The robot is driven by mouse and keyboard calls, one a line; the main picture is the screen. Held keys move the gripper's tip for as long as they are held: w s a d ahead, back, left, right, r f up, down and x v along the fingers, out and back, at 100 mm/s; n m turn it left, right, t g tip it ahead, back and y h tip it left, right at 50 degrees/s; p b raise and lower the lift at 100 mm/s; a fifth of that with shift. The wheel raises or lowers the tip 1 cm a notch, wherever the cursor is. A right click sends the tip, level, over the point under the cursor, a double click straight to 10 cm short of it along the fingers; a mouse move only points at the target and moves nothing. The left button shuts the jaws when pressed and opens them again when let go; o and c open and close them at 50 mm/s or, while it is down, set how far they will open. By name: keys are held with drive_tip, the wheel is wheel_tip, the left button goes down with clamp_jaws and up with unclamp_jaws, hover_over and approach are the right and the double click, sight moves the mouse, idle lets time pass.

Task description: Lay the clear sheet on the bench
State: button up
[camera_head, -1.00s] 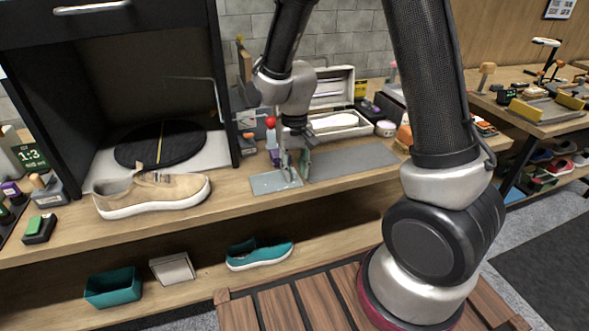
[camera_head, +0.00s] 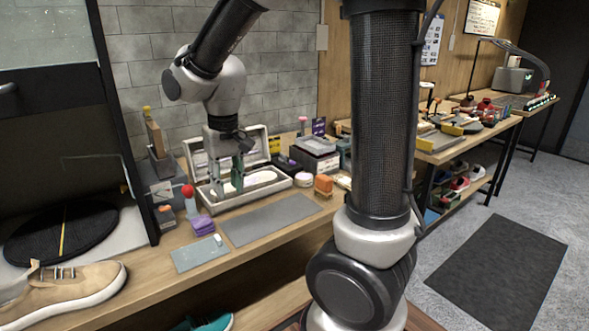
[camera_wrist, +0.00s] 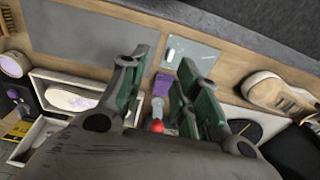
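The clear sheet (camera_head: 199,254), pale grey-blue and see-through, lies flat on the wooden bench (camera_head: 150,290) near its front edge. A small white piece (camera_head: 218,239) is on its upper right part. The sheet also shows in the wrist view (camera_wrist: 195,50), beyond my fingertips and apart from them. My gripper (camera_head: 226,182) is raised above the bench, in front of the open white case in the head view. Its green-padded fingers are spread in the wrist view (camera_wrist: 160,85), with nothing held between them.
A grey mat (camera_head: 270,220) lies right of the sheet, and a purple block (camera_head: 203,225) stands just behind it. A red-topped item (camera_head: 188,194) and the open case (camera_head: 275,187) are farther back. A tan sneaker (camera_head: 75,288) sits at left.

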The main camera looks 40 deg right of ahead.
drive_tip(key=s+d+r+t, duration=0.1)
drive_tip(key=s+d+r, duration=0.3)
drive_tip(key=s, duration=0.4)
drive_tip(key=s+d+r+t, duration=0.2)
drive_tip(key=s+d+r, duration=0.2)
drive_tip(key=s+d, duration=0.3)
drive_tip(key=shift+s+d, duration=0.15)
drive_tip(key=shift+s, duration=0.7)
